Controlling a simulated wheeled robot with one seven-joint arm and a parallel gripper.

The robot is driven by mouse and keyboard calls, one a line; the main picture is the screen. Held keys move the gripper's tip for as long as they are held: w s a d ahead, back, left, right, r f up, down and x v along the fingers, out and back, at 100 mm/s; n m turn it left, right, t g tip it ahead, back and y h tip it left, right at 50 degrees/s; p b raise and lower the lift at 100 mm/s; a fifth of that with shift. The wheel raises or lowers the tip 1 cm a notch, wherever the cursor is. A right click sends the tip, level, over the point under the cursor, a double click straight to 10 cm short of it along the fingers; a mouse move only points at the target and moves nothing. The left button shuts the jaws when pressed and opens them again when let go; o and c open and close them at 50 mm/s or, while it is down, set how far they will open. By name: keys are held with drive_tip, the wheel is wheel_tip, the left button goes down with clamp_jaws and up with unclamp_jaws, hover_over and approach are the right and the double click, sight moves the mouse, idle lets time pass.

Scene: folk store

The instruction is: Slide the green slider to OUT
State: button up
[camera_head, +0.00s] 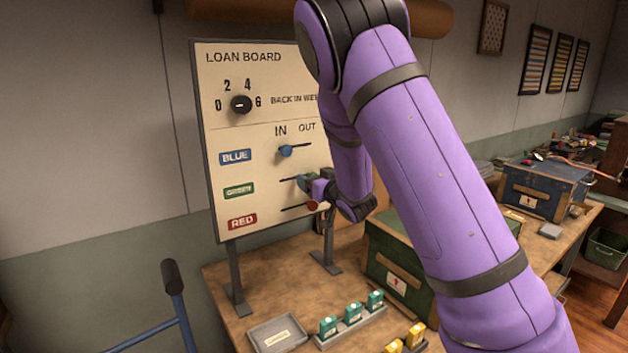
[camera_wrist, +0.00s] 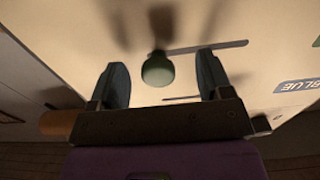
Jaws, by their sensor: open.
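The loan board (camera_head: 262,110) stands upright on the table, with IN at the left and OUT at the right above its slider slots. The green label (camera_head: 239,190) marks the middle row. In the head view my gripper (camera_head: 309,184) is at this row and hides its right part; I cannot make out the green knob there. The wrist view shows the board upside down. There the green slider knob (camera_wrist: 158,70) lies between the two open fingers of my gripper (camera_wrist: 161,62), with a gap on both sides. Its slot (camera_wrist: 210,47) shows to the right of the knob, towards IN.
The blue slider knob (camera_head: 286,151) is above, near IN. The red slider knob (camera_head: 312,206) is close below my gripper, towards OUT. A dial (camera_head: 241,104) is higher up. A green box (camera_head: 385,255) and small cartons (camera_head: 353,313) stand on the table.

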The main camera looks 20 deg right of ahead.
drive_tip(key=s+d, duration=0.1)
drive_tip(key=s, duration=0.7)
drive_tip(key=shift+s+d, duration=0.4)
idle(0.6)
idle(0.4)
drive_tip(key=s+d+r+m+g+h, duration=0.2)
drive_tip(key=s+r+m+g+h, duration=0.15)
drive_tip(key=s+r+g, duration=0.45)
drive_tip(key=s+a+r+g, duration=0.2)
drive_tip(key=s, duration=1.1)
drive_tip(key=s+a+r+n+g, duration=0.1)
drive_tip(key=s+a+r+g, duration=0.1)
drive_tip(key=s, duration=1.2)
drive_tip(key=shift+s+a+r, duration=0.15)
drive_tip(key=shift+a+r, duration=0.15)
drive_tip(key=shift+r, duration=0.05)
